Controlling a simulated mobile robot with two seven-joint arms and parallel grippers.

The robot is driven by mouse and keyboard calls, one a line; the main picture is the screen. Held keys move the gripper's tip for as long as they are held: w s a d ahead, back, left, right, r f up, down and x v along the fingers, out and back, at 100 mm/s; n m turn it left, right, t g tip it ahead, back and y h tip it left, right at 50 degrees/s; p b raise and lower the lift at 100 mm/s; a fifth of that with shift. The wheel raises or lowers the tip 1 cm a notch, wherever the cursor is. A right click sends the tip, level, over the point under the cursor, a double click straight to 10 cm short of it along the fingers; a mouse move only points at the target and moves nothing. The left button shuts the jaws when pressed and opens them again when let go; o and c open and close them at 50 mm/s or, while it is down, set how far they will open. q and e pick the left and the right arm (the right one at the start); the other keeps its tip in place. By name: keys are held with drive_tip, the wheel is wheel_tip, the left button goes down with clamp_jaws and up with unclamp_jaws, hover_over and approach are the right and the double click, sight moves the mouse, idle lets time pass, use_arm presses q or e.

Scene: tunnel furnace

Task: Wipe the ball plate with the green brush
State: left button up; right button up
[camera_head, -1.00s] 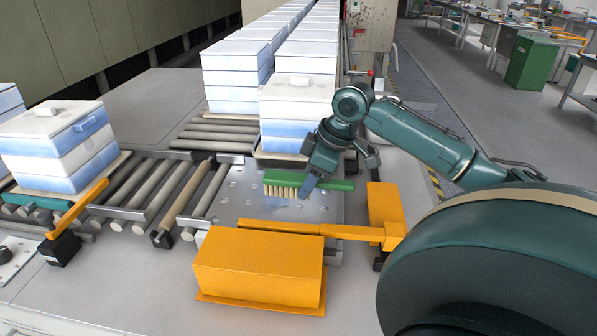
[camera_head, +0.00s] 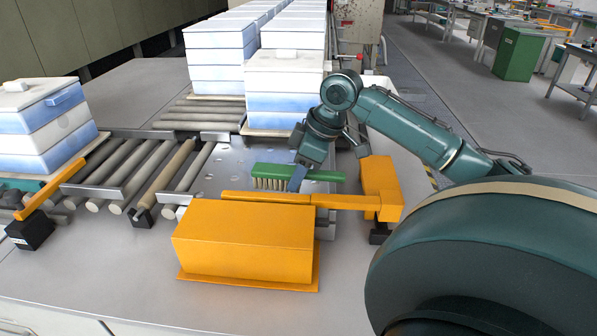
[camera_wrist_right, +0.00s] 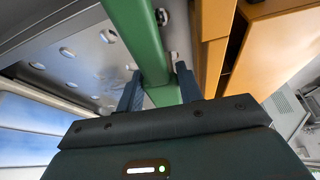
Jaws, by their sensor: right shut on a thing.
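My right gripper (camera_head: 297,178) is shut on the handle of the green brush (camera_head: 318,174), with the bristles facing down. In the right wrist view the green handle (camera_wrist_right: 143,40) runs between the two fingers (camera_wrist_right: 160,92). The ball plate (camera_head: 226,172) is a grey metal plate with round balls set in it, and it also shows in the right wrist view (camera_wrist_right: 85,65). The brush is over its front part, behind the orange bar. I cannot tell whether the bristles touch the plate. My left gripper is not in view.
An orange box (camera_head: 245,240) and an orange bar (camera_head: 300,200) lie in front of the plate. Stacked white and blue boxes (camera_head: 285,95) stand behind it, with another stack (camera_head: 45,128) on the left. Rollers (camera_head: 130,180) adjoin the plate's left side.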

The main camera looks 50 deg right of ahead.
drive_tip(key=shift+f, duration=0.5)
idle(0.3)
drive_tip(key=shift+f+b, duration=0.35)
drive_tip(key=shift+f, duration=0.15)
drive_tip(key=shift+r, duration=0.1)
